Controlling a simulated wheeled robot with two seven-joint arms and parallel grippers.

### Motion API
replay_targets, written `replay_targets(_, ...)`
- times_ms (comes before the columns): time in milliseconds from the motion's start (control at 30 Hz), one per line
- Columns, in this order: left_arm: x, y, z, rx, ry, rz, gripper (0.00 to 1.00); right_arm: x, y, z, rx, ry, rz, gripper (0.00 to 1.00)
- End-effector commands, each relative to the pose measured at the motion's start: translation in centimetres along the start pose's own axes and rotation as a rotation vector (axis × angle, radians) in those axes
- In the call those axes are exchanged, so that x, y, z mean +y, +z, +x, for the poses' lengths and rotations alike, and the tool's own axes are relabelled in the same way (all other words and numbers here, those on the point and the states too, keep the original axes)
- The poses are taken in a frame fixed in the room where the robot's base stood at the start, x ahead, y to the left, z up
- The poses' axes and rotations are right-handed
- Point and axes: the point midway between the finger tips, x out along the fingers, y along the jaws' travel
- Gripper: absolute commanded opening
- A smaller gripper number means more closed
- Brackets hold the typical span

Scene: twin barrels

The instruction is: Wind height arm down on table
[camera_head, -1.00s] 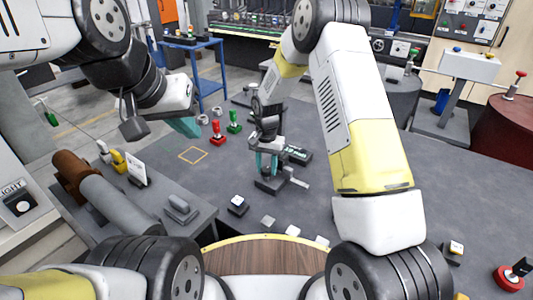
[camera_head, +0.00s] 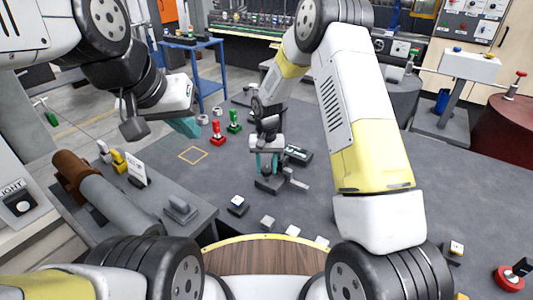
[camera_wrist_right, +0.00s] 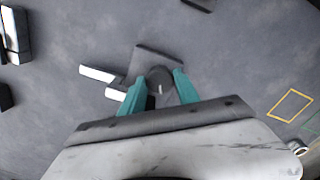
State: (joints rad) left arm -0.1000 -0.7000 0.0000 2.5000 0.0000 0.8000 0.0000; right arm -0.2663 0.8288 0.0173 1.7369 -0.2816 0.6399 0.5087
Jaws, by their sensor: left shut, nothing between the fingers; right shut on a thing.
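A small dark grey device with a square base (camera_head: 270,185) stands on the grey table (camera_head: 340,200); a light flat arm (camera_head: 298,184) sticks out from its side toward the right. In the right wrist view the light arm (camera_wrist_right: 97,74) points left from the base (camera_wrist_right: 152,52). My right gripper (camera_head: 267,166) points down over the device. Its teal fingers (camera_wrist_right: 158,88) are shut on the round dark knob (camera_wrist_right: 160,76) on top. The knob is mostly hidden in the head view. My left gripper (camera_head: 188,127) is shut and empty, held at the left above the table.
Red (camera_head: 217,135) and green (camera_head: 234,122) handled pieces stand behind to the left, near a yellow square outline (camera_head: 193,155). A dark box (camera_head: 298,154) lies close behind the device. Small blocks (camera_head: 237,204) lie in front.

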Motion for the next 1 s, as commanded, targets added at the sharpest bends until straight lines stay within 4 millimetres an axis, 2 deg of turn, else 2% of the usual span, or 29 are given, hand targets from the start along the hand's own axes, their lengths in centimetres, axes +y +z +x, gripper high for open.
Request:
replay_targets(67,0.0,0.0,0.0,0.0,0.0,0.0,0.0,0.0,-0.1,-0.1,0.002,-0.001,0.001,0.0)
replay_targets(100,0.0,0.0,0.0,0.0,0.0,0.0,0.0,0.0,-0.1,-0.1,0.002,-0.001,0.001,0.44)
replay_targets(200,0.0,0.0,0.0,0.0,0.0,0.0,0.0,0.0,-0.1,-0.1,0.002,-0.001,0.001,0.59)
replay_targets(567,0.0,0.0,0.0,0.0,0.0,0.0,0.0,0.0,-0.1,-0.5,0.002,-0.001,0.002,0.59)
replay_targets(1000,0.0,0.0,0.0,0.0,0.0,0.0,0.0,0.0,-0.1,-7.0,0.003,-0.001,0.002,0.59)
